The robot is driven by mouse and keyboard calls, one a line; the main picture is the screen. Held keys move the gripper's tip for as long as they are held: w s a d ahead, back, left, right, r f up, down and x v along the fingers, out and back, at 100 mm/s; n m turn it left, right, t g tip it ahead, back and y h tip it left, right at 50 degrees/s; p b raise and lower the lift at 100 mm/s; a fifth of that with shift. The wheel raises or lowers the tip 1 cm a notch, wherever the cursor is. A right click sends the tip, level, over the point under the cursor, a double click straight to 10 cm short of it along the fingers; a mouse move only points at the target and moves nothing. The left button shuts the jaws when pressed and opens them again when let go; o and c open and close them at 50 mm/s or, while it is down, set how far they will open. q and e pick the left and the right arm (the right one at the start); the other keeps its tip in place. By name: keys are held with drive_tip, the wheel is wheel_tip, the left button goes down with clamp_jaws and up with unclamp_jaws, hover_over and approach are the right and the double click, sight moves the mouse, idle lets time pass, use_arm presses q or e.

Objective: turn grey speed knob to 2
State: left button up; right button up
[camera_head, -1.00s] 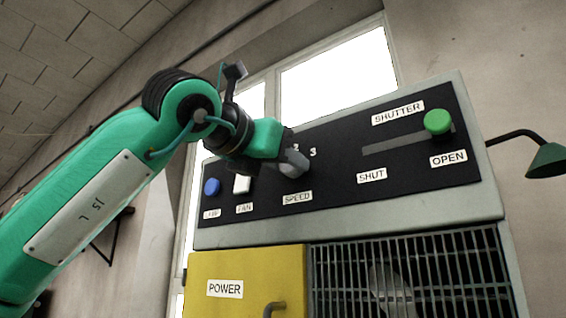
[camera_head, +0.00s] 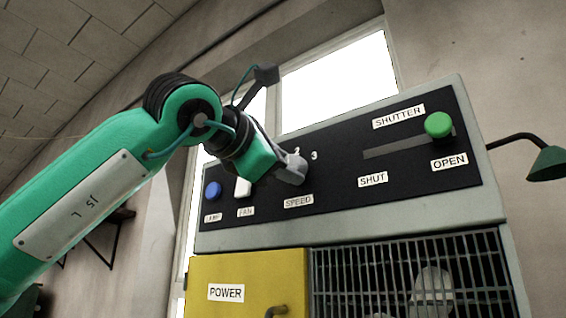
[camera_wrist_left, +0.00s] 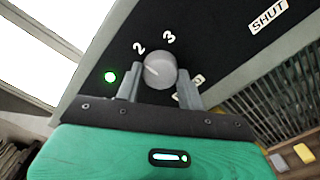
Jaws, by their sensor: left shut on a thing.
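The grey speed knob (camera_wrist_left: 160,70) is round and sits on the black panel between the fingers of my left gripper (camera_wrist_left: 158,88). A finger touches or nearly touches each side of it. Its pale pointer mark faces up-left, roughly toward the printed 2 (camera_wrist_left: 139,47); the 3 (camera_wrist_left: 169,36) is further right. In the head view my left gripper (camera_head: 290,170) covers most of the knob, above the SPEED label (camera_head: 298,201). The number on the knob's other side is hidden. My right gripper is not in view.
A blue lamp button (camera_head: 212,189) and a white fan switch (camera_head: 243,187) are close left of the gripper. The green shutter slider (camera_head: 438,125) stands at the OPEN end. Below are a yellow power door (camera_head: 245,280) and a grille (camera_head: 400,275).

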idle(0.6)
use_arm(q)
drive_tip(key=o, duration=1)
drive_tip(key=shift+c, duration=0.2)
drive_tip(key=b+v, duration=0.6)
drive_tip(key=v, duration=0.8)
